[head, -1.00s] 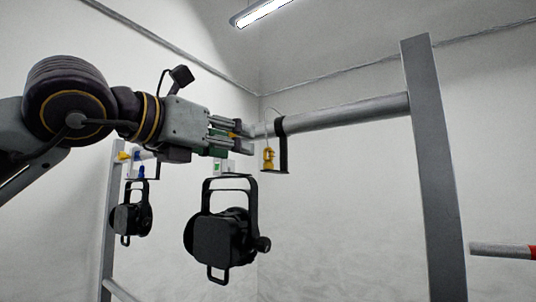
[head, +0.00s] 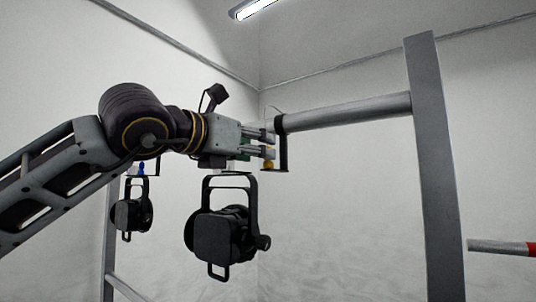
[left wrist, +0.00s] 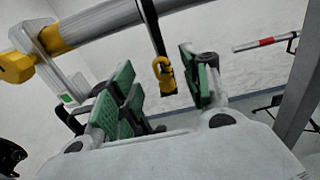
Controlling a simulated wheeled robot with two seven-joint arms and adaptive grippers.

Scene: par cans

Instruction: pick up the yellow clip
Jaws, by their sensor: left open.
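The yellow clip (left wrist: 163,76) hangs on a dark bracket strap in the left wrist view. There it shows in the gap between the green-padded fingers of my left gripper (left wrist: 156,84), with room on both sides. In the head view, my left gripper (head: 270,145) is open at the bracket, and only a low part of the yellow clip (head: 268,164) shows by the fingertips. The fingers hide the rest. I cannot tell whether a finger touches it. My right gripper is not in view.
The black bracket (head: 283,155) hangs from a grey bar (head: 345,112) joined to an upright post (head: 432,160). Two black par cans (head: 222,238) (head: 128,215) hang below my left arm. A blue clip (head: 141,167) is at the left. A red-and-white pole (head: 505,247) is at the right.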

